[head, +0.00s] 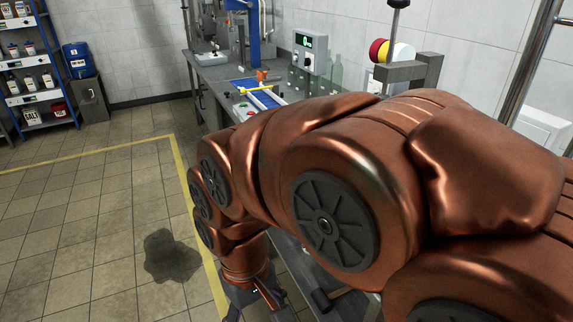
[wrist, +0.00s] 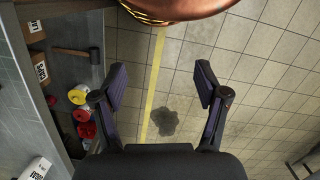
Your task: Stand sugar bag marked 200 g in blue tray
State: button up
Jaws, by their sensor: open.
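My gripper (wrist: 162,82) is open and empty in the wrist view, with its two fingers wide apart above the tiled floor. In the head view its lower end is partly visible beneath my arm, beside the bench. A white package (wrist: 36,170) with dark lettering stands at the lower left edge of the wrist view, on the grey bench; I cannot read its marking. I cannot identify a sugar bag marked 200 g. A blue flat surface (head: 245,84) lies on the bench in the head view; whether it is the blue tray I cannot tell. My arm hides much of the bench.
The bench's lower shelf holds cardboard boxes (wrist: 38,70), a mallet (wrist: 76,54), a yellow roll (wrist: 77,95) and red rolls. A blue rack (head: 40,70) and blue drum (head: 78,60) stand far left. The floor left of the yellow line is clear except a dark stain (head: 172,256).

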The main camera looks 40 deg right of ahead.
jog(key=shift+o, duration=0.9)
jog(key=w+d+r+m, duration=0.2)
jog(key=w+d, duration=0.1)
jog(key=w, duration=0.3)
jog(key=w+d+r+m+p, duration=0.1)
jog(key=w+d+r+m, duration=0.1)
jog(key=w, duration=0.4)
jog(key=shift+w+d+r+m, duration=0.3)
jog(key=shift+d+r, duration=0.5)
jog(key=shift+d, duration=0.25)
jog(key=w+d+r+m+p, duration=0.2)
jog(key=w+d+r+m, duration=0.15)
jog(key=w+d, duration=0.65)
jog(key=w+d+f+m+p, duration=0.1)
jog(key=w+d+m, duration=0.1)
jog(key=d, duration=0.6)
jog(key=w+d+f+m+t+p, duration=0.1)
jog(key=w+d+f+m, duration=0.1)
jog(key=d, duration=0.7)
jog(key=w+d+f+m+p, duration=0.1)
jog(key=w+d+f+m, duration=0.1)
jog(key=w+d, duration=0.3)
jog(key=shift+d+m+t, duration=0.4)
jog(key=shift+d+m, duration=0.45)
jog(key=shift+d, duration=1.25)
jog(key=shift+d+f, duration=0.3)
jog(key=shift+d, duration=0.3)
jog(key=shift+f+p, duration=1.45)
jog(key=shift+f, duration=2.45)
jog(key=c, duration=1.5)
